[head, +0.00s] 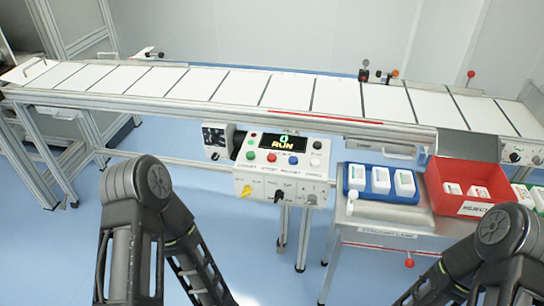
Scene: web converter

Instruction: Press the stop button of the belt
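The control box (283,176) hangs at the front of the belt (290,95), near the middle of the head view. Its display (283,143) reads RUN under a green sign. Below the display is a row of buttons: green (250,155), red (271,158), blue (293,160) and white (315,162). The labels under them are too small to read surely. A yellow knob (246,191) and dark switches sit lower down. Both my arms show at the bottom, with forearms running down out of the picture. Neither gripper is in view, and nothing touches the buttons.
Right of the box, a bench (385,222) carries a blue tray (356,194) with white packs and a red bin (440,196) with packs inside. Metal legs stand under the belt. The blue floor (80,245) is open at the left.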

